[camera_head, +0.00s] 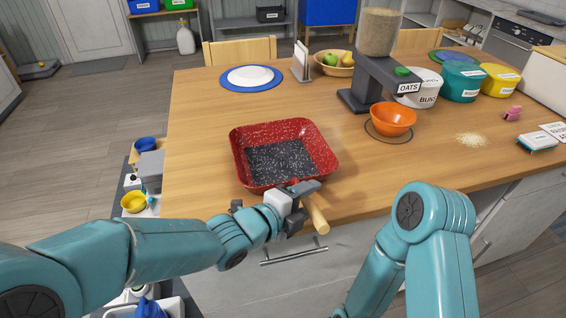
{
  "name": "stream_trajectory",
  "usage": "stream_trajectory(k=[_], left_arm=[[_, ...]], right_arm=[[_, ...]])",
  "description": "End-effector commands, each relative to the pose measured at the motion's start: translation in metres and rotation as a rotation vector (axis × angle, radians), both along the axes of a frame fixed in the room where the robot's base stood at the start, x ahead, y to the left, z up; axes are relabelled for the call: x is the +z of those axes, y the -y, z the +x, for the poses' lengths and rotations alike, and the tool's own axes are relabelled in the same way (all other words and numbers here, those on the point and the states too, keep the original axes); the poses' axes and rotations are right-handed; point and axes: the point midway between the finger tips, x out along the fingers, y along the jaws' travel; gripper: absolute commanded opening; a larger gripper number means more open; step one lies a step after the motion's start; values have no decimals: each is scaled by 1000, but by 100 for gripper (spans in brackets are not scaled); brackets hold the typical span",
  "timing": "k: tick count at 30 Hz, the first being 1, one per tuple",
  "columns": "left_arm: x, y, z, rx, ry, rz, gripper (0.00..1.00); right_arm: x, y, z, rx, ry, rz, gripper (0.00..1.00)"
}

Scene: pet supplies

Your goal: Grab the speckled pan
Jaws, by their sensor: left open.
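The speckled pan (282,162) is square and red with white flecks and a dark speckled inner base. It sits on the wooden table near the front edge. Its pale wooden handle (316,214) points toward me and sticks out past the table edge. My left gripper (299,196) is open at the handle, close to the pan's near wall. The gripper hides part of the handle, and I cannot tell whether its fingers touch it. My right arm shows at the lower right, but its gripper is out of view.
An orange bowl (391,119) stands under an oats dispenser (378,78) right of the pan. A blue-rimmed plate (251,77) lies behind it. Labelled tubs (462,81) stand at the back right, and spilled grains (471,139) lie at the right. The table left of the pan is clear.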

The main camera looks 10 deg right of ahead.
Motion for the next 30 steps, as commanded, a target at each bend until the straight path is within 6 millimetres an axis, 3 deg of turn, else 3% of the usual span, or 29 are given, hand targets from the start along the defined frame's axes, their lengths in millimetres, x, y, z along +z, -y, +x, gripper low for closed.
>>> stream_trajectory(k=[4,9,30], left_arm=[[0,0,0,0,0,0,55],[0,0,0,0,0,0,0],[-1,-1,0,0,-2,1,0]], right_arm=[[0,0,0,0,0,0,43],[0,0,0,0,0,0,43],[0,0,0,0,0,0,43]])
